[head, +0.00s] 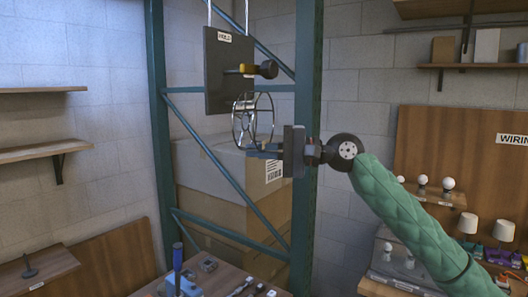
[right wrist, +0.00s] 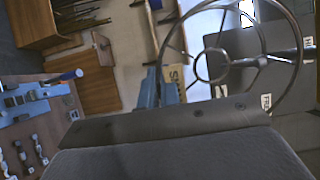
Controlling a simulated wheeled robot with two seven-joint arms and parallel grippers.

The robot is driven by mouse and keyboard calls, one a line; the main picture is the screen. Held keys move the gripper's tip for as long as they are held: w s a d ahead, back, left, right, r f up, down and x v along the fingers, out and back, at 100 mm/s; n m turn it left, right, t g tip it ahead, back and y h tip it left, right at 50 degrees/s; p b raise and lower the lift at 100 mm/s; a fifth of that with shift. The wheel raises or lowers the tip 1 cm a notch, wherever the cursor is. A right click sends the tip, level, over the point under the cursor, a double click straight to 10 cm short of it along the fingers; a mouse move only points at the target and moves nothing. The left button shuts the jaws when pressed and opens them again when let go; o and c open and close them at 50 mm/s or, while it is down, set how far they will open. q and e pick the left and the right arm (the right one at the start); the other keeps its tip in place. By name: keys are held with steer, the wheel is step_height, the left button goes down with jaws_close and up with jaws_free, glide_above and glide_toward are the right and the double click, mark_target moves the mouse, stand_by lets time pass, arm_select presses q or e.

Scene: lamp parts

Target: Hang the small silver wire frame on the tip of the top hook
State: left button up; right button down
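The small silver wire frame (head: 234,122), an open cage with rings and spokes, hangs in the air below the hook in the head view. It also shows large in the right wrist view (right wrist: 262,62). My right gripper (head: 262,151) holds its lower edge; in the right wrist view the blue fingers (right wrist: 160,92) close at the ring's left edge. My left gripper is not in view.
A green rack post (head: 307,80) stands right behind my right gripper. Cardboard boxes (head: 225,175) fill the rack. A wooden table (head: 225,280) with a blue vise-like tool (head: 180,280) and small parts lies below. Shelves line both walls.

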steer(key=shift+w+a+f, duration=0.1)
steer(key=shift+w+a, duration=0.35)
steer(key=shift+a, duration=0.2)
steer(key=shift+w+a+f, duration=0.3)
steer(key=shift+a+f, duration=0.05)
steer(key=shift+a, duration=0.05)
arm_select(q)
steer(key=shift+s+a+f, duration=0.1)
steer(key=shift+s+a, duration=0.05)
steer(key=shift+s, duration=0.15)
arm_select(e)
steer(key=shift+w+a+f, duration=0.1)
steer(key=shift+a+f, duration=0.1)
steer(key=shift+f, duration=0.15)
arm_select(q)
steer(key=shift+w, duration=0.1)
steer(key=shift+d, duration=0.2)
arm_select(e)
steer(key=c, duration=1.5)
jaws_free()
steer(key=shift+d, duration=0.1)
steer(key=shift+c, duration=0.2)
steer(key=shift+f, duration=0.1)
